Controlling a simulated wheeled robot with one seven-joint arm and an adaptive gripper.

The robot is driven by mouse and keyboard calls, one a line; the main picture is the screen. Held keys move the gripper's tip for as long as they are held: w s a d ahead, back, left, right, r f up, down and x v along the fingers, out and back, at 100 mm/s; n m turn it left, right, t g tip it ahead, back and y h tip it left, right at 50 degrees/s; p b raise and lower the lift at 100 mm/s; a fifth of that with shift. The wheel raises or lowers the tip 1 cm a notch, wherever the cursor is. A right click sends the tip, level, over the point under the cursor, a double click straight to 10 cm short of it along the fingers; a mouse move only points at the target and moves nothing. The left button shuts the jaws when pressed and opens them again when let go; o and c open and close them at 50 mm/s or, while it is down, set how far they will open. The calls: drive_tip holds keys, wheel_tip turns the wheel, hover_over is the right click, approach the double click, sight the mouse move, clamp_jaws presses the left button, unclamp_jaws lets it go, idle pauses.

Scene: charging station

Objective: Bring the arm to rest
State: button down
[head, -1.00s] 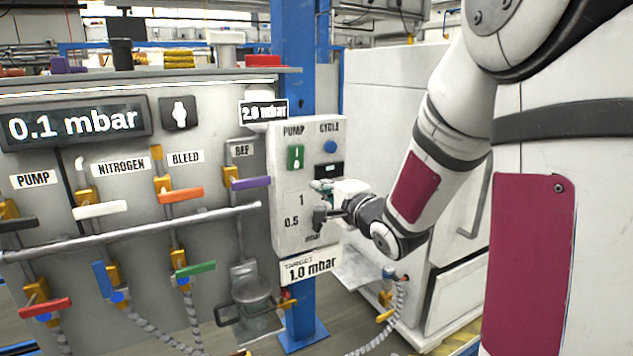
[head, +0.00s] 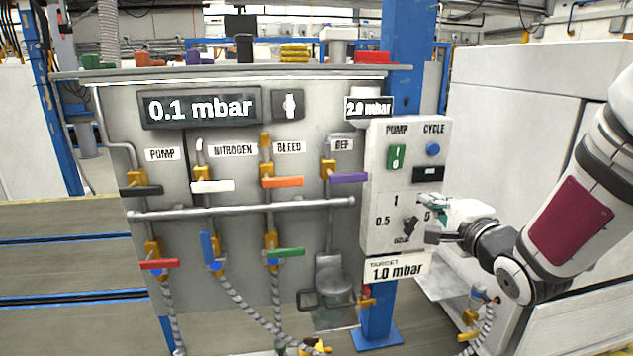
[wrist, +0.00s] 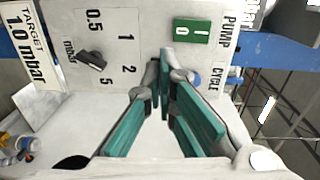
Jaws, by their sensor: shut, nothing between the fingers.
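My gripper (head: 430,218) is in front of the lower right part of the white control box (head: 376,185) in the head view. Its green-padded fingers are together in the wrist view (wrist: 162,80) and hold nothing. The black selector knob (head: 410,226) is just left of the fingers in the head view. In the wrist view the knob (wrist: 92,61) is apart from the fingertips, beside the marks 0.5, 1, 2 and 5. The fingertips point toward the box face; whether they touch it I cannot tell. My arm reaches in from the right, bent.
A grey valve panel (head: 230,120) with coloured handles and a display reading 0.1 mbar (head: 201,107) stands to the left. A blue post (head: 380,310) is behind the box. A white cabinet (head: 480,120) is at the right. A target label (head: 397,269) reads 1.0 mbar.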

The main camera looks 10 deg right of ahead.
drive_tip(key=s+a+n+g, duration=0.4)
drive_tip(key=s+n, duration=0.2)
drive_tip(key=s, duration=0.3)
drive_tip(key=s+a+n+g, duration=0.4)
drive_tip(key=s+a+n, duration=0.1)
drive_tip(key=s, duration=0.4)
drive_tip(key=s+a+f+n+g, duration=0.1)
drive_tip(key=s+a+n+g, duration=0.3)
drive_tip(key=s+n, duration=0.3)
drive_tip(key=shift+s+a, duration=0.55)
drive_tip(key=shift+s, duration=0.35)
drive_tip(key=shift+f, duration=0.1)
